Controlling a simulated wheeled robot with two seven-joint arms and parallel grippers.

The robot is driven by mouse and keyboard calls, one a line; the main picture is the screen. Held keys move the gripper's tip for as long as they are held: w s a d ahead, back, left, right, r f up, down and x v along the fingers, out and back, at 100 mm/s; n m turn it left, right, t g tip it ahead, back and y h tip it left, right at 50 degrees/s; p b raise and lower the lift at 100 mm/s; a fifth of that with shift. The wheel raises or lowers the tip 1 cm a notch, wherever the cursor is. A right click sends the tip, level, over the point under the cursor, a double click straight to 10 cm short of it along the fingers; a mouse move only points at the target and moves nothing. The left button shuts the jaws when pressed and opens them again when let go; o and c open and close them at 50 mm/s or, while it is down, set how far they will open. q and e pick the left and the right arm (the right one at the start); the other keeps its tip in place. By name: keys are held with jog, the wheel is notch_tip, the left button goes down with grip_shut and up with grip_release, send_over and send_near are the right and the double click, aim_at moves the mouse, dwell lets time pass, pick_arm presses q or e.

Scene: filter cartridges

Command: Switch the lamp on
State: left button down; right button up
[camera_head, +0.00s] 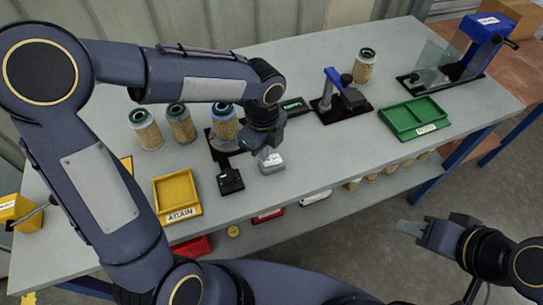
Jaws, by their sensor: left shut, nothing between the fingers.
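My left gripper (271,163) is shut and empty, pointing down over the grey bench, just right of a small black box (230,181). The box is at the front of a black stand (222,147) that carries a blue-rimmed filter cartridge (223,122). I cannot tell whether this box is the lamp's switch, and no lit lamp is clear to me. My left arm hides part of the bench behind the stand. My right gripper (411,228) is in front of the bench, away from everything on it; its finger gap is too small to make out.
Two green-rimmed cartridges (180,123) stand left of the stand. A yellow tray (177,194) marked AGAIN is front left. A green tray (414,117), a black-based clamp device (341,102) and a blue press (484,40) stand to the right. The front middle of the bench is clear.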

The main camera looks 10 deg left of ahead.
pick_arm(q)
jog(key=shift+f+b, duration=0.6)
jog(key=shift+f, duration=0.25)
dwell(0.6)
notch_tip(320, 180, up, 7)
jog(key=p, duration=0.6)
jog(key=shift+r, duration=0.1)
dwell(0.4)
dwell(0.4)
